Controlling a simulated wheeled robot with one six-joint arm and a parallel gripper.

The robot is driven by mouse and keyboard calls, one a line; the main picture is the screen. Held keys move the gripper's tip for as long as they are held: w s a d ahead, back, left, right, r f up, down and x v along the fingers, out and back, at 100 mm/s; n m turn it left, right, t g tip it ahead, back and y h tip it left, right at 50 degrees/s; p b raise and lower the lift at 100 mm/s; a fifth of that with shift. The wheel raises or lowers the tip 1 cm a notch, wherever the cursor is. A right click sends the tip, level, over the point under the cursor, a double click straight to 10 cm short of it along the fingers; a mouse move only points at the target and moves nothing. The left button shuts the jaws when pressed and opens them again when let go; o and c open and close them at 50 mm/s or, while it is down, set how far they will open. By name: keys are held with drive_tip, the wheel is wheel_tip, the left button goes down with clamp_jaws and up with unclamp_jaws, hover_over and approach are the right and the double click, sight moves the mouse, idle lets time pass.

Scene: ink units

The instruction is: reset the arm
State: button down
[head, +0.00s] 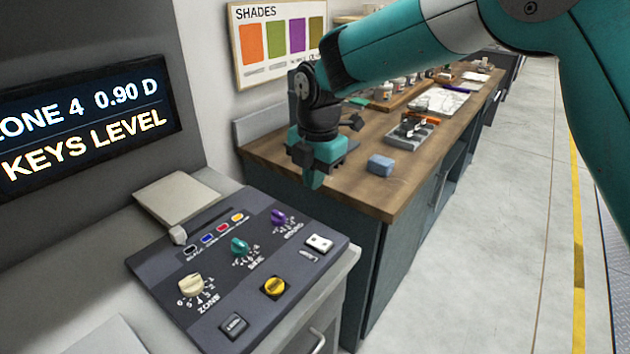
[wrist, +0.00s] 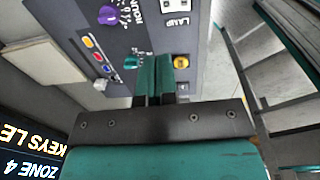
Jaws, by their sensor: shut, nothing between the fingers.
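My gripper (head: 314,180) is shut and empty. In the head view it points down above the far right part of the dark control panel (head: 143,262), near the near corner of the wooden bench. In the wrist view the closed teal fingers (wrist: 154,76) overlap the panel, close in the picture to the teal knob (wrist: 131,62) and the yellow button (wrist: 181,62). My teal arm comes in from the upper right of the head view and bends down to the gripper. No object is in the fingers.
The panel carries a cream knob (head: 190,285), a purple knob (head: 278,217) and a white lamp switch (head: 319,243). A screen (head: 85,128) reads "ZONE 4 0.90 D" and "KEYS LEVEL". A blue block (head: 380,165) and a grey tray (head: 410,134) are on the bench. The floor at right is clear.

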drive_tip(key=s+d+r+m+y, duration=0.1)
drive_tip(key=s+d+r+m, duration=0.65)
drive_tip(key=s+m, duration=0.35)
drive_tip(key=s+d+m+y, duration=0.1)
drive_tip(key=s+d+m, duration=0.1)
drive_tip(key=s+m, duration=0.3)
drive_tip(key=s+d+m+y, duration=0.1)
drive_tip(key=s+d+m, duration=0.2)
drive_tip(key=s, duration=0.9)
drive_tip(key=shift+s+d+m+g, duration=0.25)
drive_tip(key=shift+s+m+g, duration=0.05)
drive_tip(key=shift+m, duration=0.6)
drive_tip(key=shift+r, duration=0.1)
